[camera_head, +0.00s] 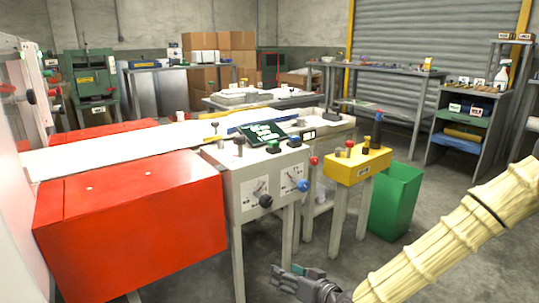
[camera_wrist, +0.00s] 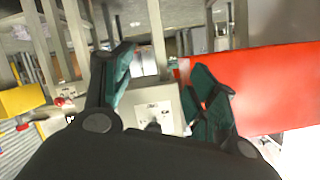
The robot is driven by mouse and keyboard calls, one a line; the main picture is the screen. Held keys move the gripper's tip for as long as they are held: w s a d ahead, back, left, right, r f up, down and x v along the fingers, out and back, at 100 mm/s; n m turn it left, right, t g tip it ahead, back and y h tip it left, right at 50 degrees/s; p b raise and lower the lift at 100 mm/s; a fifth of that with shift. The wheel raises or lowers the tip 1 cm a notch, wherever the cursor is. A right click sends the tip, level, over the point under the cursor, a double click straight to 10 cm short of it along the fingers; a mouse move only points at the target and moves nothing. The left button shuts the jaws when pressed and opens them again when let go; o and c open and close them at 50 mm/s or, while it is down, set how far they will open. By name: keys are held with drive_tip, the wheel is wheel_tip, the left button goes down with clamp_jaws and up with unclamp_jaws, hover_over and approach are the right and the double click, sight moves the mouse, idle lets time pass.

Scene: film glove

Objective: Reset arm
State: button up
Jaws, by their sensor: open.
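My arm (camera_head: 440,255), in a pale ribbed cover, reaches in from the right edge of the head view. My gripper (camera_head: 284,274) is low in the middle of that view, in front of the control box's legs and apart from them. In the wrist view my gripper (camera_wrist: 163,78) has its two dark, green-padded fingers spread, with nothing held between them. The white control box (camera_head: 262,180) with dials and coloured knobs shows beyond the fingers.
A red machine housing (camera_head: 135,220) stands left of the control box. A yellow box on legs (camera_head: 357,167) and a green bin (camera_head: 396,200) stand to the right. Open concrete floor (camera_head: 420,225) lies right of the bin. Shelves and benches line the back.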

drive_tip(key=s+d+f+m+g+h, duration=0.1)
drive_tip(key=s+d+f+g+h, duration=0.15)
drive_tip(key=s+f, duration=0.8)
drive_tip(key=s+d+f+m+g+h, duration=0.1)
drive_tip(key=s+d+f+g+h, duration=0.2)
drive_tip(key=s+f, duration=0.75)
drive_tip(key=s+d+f+g+h, duration=0.2)
drive_tip(key=s+d+f+g, duration=0.1)
drive_tip(key=s+d+f, duration=0.4)
drive_tip(key=s+d+f+g+h, duration=0.1)
drive_tip(key=s+d+f+g, duration=0.3)
drive_tip(key=s, duration=0.5)
wheel_tip(320, 180, up, 37)
drive_tip(key=t+p, duration=0.1)
drive_tip(key=p, duration=3.5)
drive_tip(key=shift+d+r+m+p, duration=0.2)
drive_tip(key=shift+m+p, duration=0.15)
drive_tip(key=shift+m, duration=0.05)
drive_tip(key=shift+w, duration=0.1)
